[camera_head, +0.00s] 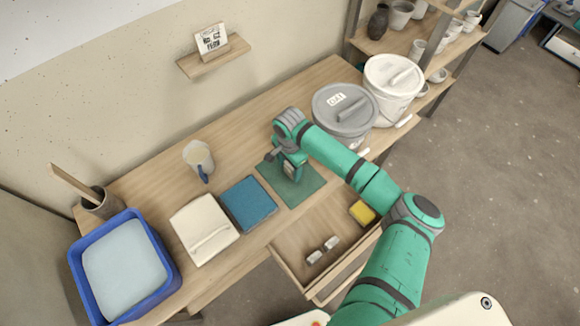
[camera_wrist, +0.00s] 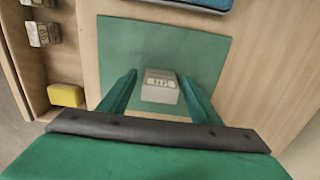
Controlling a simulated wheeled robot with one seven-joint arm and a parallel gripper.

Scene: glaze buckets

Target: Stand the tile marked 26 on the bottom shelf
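A small pale grey tile (camera_wrist: 160,85) with a dark marking on its face is on the green mat (camera_wrist: 205,42); the marking is too blurred to read. My gripper (camera_wrist: 159,78) is over the mat, with one green finger on each side of the tile. Gaps show between the fingers and the tile, so it looks open. In the head view my gripper (camera_head: 290,172) reaches down to the mat (camera_head: 308,190) and mostly hides the tile. Two other small tiles (camera_head: 314,257) (camera_head: 332,243) lie in the open drawer (camera_head: 290,242). A shelf rack (camera_head: 450,62) with pots is at upper right; its lowest level is not clearly visible.
A yellow sponge (camera_head: 362,212) is in the drawer. Grey (camera_head: 345,125) and white (camera_head: 390,92) lidded buckets stand right of the mat. A small wall shelf (camera_head: 215,62) holds a card.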

